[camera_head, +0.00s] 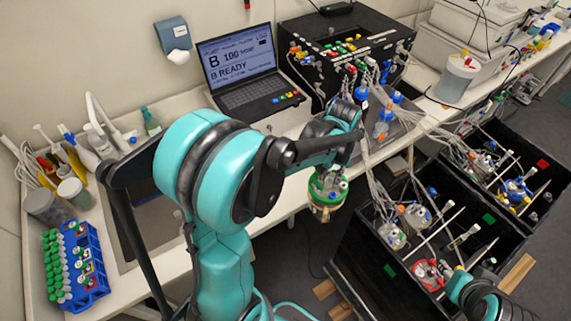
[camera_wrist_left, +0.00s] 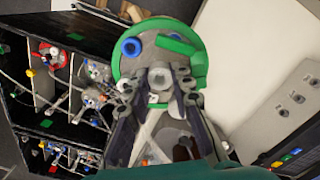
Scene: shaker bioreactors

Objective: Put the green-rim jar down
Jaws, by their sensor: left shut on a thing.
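The green-rim jar (camera_head: 328,191) hangs in the air just off the bench's front edge, with floor below it in the head view. It has a metallic lid with ports and a green band. My left gripper (camera_head: 335,166) comes from above and is shut on it. In the left wrist view the jar (camera_wrist_left: 163,48) fills the top middle, with a blue port and green rim, and the fingers of my left gripper (camera_wrist_left: 158,88) meet at its lid fittings. The jar's underside is hidden there.
Black shaker boxes (camera_head: 356,262) with divided compartments, several jars and tubes stand right of the jar. A red-rim jar (camera_head: 428,274) sits in the nearer box. The bench holds a laptop (camera_head: 243,68), a black control unit (camera_head: 345,48) and a blue tube rack (camera_head: 88,262).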

